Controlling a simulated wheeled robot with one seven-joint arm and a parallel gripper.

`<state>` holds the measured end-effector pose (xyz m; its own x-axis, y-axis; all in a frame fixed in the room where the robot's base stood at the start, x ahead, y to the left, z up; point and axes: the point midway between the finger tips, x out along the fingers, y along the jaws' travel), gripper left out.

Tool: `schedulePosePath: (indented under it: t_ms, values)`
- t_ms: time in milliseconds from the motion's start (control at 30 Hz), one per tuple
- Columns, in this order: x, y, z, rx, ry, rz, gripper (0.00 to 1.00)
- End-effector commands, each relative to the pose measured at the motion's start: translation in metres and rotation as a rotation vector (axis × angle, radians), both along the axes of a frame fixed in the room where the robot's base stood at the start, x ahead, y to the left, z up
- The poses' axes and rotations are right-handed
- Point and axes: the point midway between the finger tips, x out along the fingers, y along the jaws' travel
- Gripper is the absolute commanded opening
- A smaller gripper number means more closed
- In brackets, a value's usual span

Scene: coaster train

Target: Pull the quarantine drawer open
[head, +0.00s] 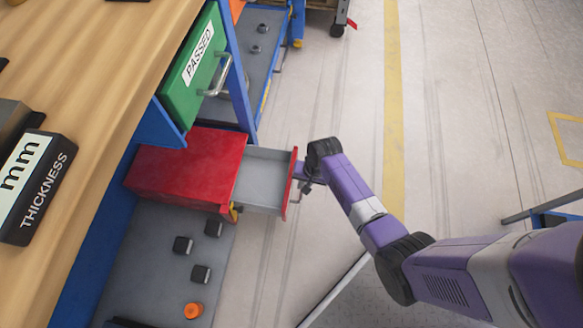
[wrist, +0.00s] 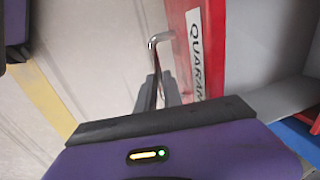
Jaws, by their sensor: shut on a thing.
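The quarantine drawer (head: 264,182) is part of a red cabinet (head: 188,168) under the bench. It stands pulled out to the right, and its grey inside shows, looking empty. Its red front carries a white label, partly cut off, in the wrist view (wrist: 197,55). A metal handle (wrist: 154,39) sticks out from that front. My gripper (head: 307,186) is at the outer face of the drawer front, its dark fingers shut on the handle. The exact contact is partly hidden by the fingers and is small in the head view.
A green drawer marked PASSED (head: 194,68) is above and behind the red cabinet. A wooden bench top (head: 100,65) fills the left, with a black thickness gauge box (head: 38,185). Small dark blocks and an orange piece (head: 193,310) lie on the grey lower shelf.

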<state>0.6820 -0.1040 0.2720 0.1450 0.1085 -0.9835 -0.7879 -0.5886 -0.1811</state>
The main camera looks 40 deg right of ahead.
Motion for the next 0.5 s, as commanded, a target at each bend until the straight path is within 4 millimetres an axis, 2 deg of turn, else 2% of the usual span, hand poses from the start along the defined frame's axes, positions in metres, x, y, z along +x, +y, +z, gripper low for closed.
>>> schedulePosePath:
  t_ms: [167,467,500]
  values:
    - [-0.0070,-0.0046,0.0007,0.002,0.000,0.000,0.00]
    - [-0.0073,-0.0052,-0.0001,0.001,0.000,0.000,0.00]
    - [-0.0072,-0.0051,-0.0001,0.001,0.000,0.000,0.13]
